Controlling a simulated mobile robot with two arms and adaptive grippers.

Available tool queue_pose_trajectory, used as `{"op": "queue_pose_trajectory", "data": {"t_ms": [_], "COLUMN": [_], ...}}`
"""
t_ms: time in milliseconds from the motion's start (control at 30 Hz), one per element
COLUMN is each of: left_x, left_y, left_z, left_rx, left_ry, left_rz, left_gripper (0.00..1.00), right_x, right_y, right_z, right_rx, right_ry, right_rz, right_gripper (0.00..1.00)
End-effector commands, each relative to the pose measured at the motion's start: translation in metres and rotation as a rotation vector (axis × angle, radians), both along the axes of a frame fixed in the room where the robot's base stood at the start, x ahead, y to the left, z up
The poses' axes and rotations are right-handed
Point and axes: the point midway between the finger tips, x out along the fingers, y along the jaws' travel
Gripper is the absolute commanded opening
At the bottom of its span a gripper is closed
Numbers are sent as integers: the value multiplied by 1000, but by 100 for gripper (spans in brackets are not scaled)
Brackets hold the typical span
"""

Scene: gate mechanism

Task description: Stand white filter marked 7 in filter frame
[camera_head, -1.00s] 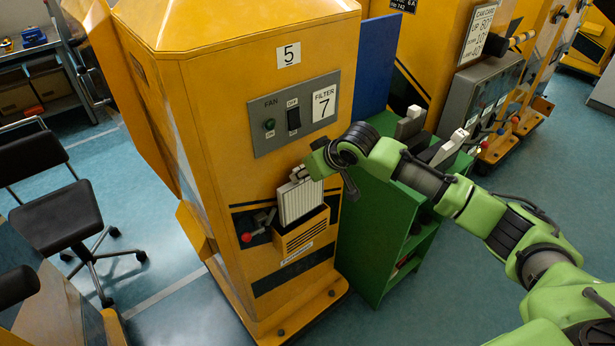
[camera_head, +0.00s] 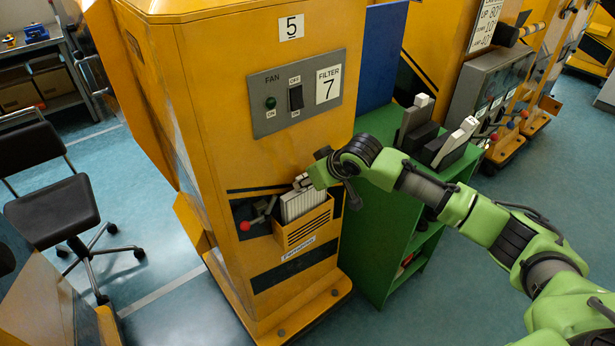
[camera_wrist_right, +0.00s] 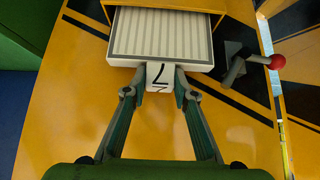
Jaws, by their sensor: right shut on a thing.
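The white filter (camera_head: 298,204) has a ribbed face and stands nearly upright, its lower part inside the orange filter frame (camera_head: 304,233) on the yellow machine's front. In the right wrist view the filter (camera_wrist_right: 160,38) shows its ribbed face and a white tab marked 7 (camera_wrist_right: 160,77). My right gripper (camera_wrist_right: 161,82) is shut on that tab. In the head view the right gripper (camera_head: 303,183) is at the filter's top edge. The filter's lower end is hidden by the frame wall, so I cannot tell how deep it sits. My left gripper is not in view.
A lever with a red knob (camera_head: 245,226) sticks out just left of the frame. A panel (camera_head: 294,92) with a fan switch and a "FILTER 7" label is above. A green shelf (camera_head: 398,220) stands at right with grey and black white-tabbed pieces (camera_head: 455,142) on top.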

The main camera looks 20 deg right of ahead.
Motion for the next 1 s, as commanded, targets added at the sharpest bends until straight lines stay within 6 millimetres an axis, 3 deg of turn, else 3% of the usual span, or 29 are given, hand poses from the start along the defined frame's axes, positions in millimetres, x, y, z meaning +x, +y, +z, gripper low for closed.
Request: {"op": "queue_pose_trajectory", "data": {"t_ms": [433,1000], "left_x": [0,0], "left_y": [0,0], "left_z": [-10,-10], "left_rx": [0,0], "left_ry": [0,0], "left_rz": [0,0], "left_gripper": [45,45], "right_x": [0,0], "right_y": [1,0], "right_z": [-34,-38], "right_rx": [1,1], "right_ry": [-1,-2], "right_rz": [1,1], "right_gripper": [0,0]}}
